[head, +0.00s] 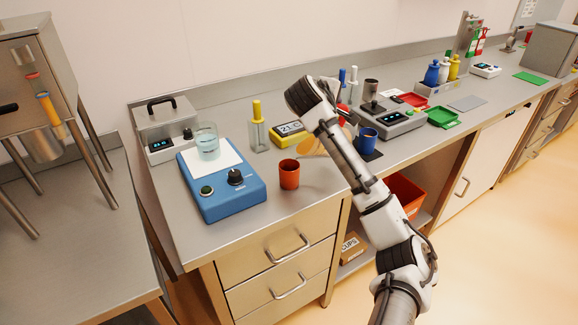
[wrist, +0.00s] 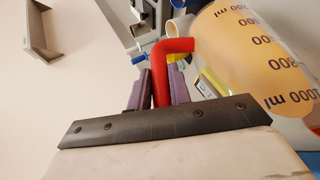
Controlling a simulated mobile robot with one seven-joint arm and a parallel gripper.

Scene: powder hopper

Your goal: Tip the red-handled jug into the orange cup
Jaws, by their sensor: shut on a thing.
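The jug (wrist: 250,50) has a clear body with ml marks, orange contents and a red handle (wrist: 172,48). My gripper (wrist: 160,85) is shut on the red handle, its purple fingers on either side of it. In the head view the jug (head: 309,147) shows only partly behind my arm, which hides the gripper. The jug is to the right of the orange cup (head: 289,174) and looks tilted; how far I cannot tell. The cup stands upright on the bench, to the right of the blue scale. I see no stream between jug and cup.
The blue scale (head: 232,194) with a glass beaker (head: 207,141) stands left of the cup. A yellow timer (head: 288,133) and a yellow-topped bottle (head: 257,127) are behind. A blue cup (head: 367,139) stands right of my arm. The bench front before the orange cup is clear.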

